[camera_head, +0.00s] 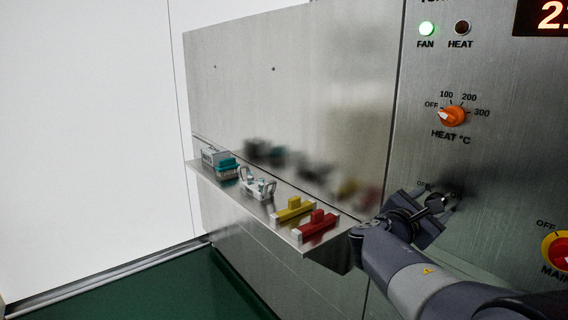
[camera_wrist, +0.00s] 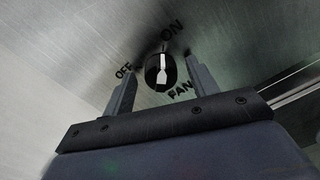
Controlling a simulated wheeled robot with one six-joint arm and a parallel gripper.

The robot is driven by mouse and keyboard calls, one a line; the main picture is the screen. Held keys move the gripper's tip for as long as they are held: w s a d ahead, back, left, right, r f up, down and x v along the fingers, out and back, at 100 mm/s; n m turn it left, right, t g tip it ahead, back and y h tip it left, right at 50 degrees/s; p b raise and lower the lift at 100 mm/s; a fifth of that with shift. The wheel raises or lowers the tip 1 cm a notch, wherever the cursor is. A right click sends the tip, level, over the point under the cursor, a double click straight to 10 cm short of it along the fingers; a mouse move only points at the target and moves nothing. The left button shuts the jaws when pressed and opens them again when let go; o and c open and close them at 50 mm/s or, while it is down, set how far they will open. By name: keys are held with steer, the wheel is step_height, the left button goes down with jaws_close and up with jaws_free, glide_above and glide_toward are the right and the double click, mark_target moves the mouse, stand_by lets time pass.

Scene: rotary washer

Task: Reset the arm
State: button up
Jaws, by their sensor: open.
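My gripper (camera_wrist: 162,75) is open in the wrist view, with one finger on each side of a black fan knob (camera_wrist: 160,72). The knob has a white pointer mark, with OFF, ON and FAN lettering around it on the metal panel. I cannot tell whether the fingers touch the knob. In the head view my gripper (camera_head: 446,198) is at the panel's lower left, and my arm reaches in from the lower right and hides part of the panel.
A metal shelf (camera_head: 240,196) left of my gripper bears a grey-and-teal item (camera_head: 220,162), a white-handled item (camera_head: 258,184), a yellow block (camera_head: 293,210) and a red block (camera_head: 317,227). An orange heat knob (camera_head: 452,116) is above my gripper. A red-and-yellow main switch (camera_head: 557,250) is at right.

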steer(key=n+p, duration=0.4)
steer(key=p, duration=0.1)
steer(key=shift+r, duration=0.15)
steer(key=shift+n, duration=0.3)
